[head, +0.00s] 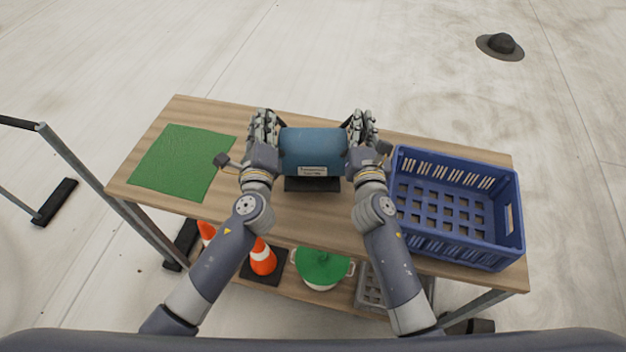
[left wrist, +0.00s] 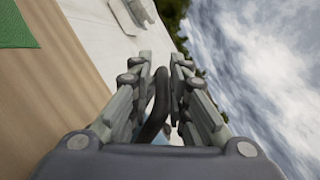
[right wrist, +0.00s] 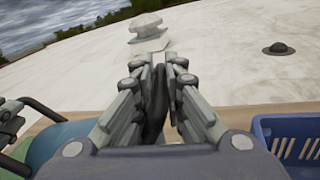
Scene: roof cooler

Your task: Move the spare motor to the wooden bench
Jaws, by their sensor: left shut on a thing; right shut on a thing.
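The spare motor (head: 311,150) is a blue cylinder with a white label and a dark base, at the middle of the wooden bench (head: 255,210) in the head view. I cannot tell whether its base touches the bench top. My left gripper (head: 264,122) is at its left end and my right gripper (head: 361,124) at its right end. In the left wrist view, the left fingers (left wrist: 160,95) are shut on a dark handle. In the right wrist view, the right fingers (right wrist: 158,90) are shut on a dark handle, with the blue motor body (right wrist: 65,140) beside them.
A green mat (head: 183,160) lies on the left of the bench. An empty blue crate (head: 455,245) stands on the right, close to my right arm. An orange cone (head: 263,258) and a green-lidded pot (head: 322,270) are on the lower shelf. A metal rail (head: 75,165) stands at left.

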